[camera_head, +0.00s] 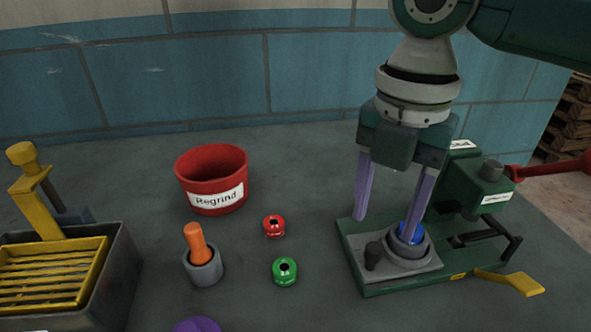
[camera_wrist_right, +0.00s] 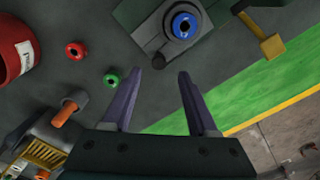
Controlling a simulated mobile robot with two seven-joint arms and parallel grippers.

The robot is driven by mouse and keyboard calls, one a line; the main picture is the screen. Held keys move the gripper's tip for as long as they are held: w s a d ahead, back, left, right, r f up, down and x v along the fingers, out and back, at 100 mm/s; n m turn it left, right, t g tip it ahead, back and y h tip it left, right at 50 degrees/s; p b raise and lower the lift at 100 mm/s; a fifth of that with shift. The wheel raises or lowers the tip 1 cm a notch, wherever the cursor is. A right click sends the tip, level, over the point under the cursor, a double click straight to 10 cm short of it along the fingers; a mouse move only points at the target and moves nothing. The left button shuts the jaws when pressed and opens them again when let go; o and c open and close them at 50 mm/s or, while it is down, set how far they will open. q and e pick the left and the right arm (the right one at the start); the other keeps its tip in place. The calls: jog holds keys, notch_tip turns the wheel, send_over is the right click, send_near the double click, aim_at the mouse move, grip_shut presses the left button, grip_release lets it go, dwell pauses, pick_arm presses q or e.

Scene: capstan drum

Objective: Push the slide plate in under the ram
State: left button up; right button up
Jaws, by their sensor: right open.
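The slide plate (camera_head: 425,272) is a grey plate on the green press base (camera_head: 375,289). It carries a grey round nest (camera_head: 408,251) with a blue ring (camera_head: 412,233) in it, and a dark knob (camera_head: 373,256) at its left. The blue ring also shows in the wrist view (camera_wrist_right: 185,25). The ram's green head (camera_head: 478,187) stands behind and to the right; the ram itself is hidden. My right gripper (camera_head: 384,229) points down over the plate, open, its purple fingers apart and nothing between them. One finger partly hides the nest. My left gripper is not in view.
A red lever (camera_head: 555,168) sticks out right of the press and a yellow lever (camera_head: 515,282) at its front right. A red Regrind bin (camera_head: 211,165), red and green rings (camera_head: 285,272), an orange-handled tool (camera_head: 196,243) and a yellow-racked tank (camera_head: 118,285) stand left.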

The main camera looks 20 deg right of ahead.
aim_at(375, 248)
notch_tip(375, 248, down, 5)
jog(key=shift+f+b, duration=0.1)
jog(key=shift+b, duration=0.2)
grip_shut()
dwell(0.4)
dwell(0.9)
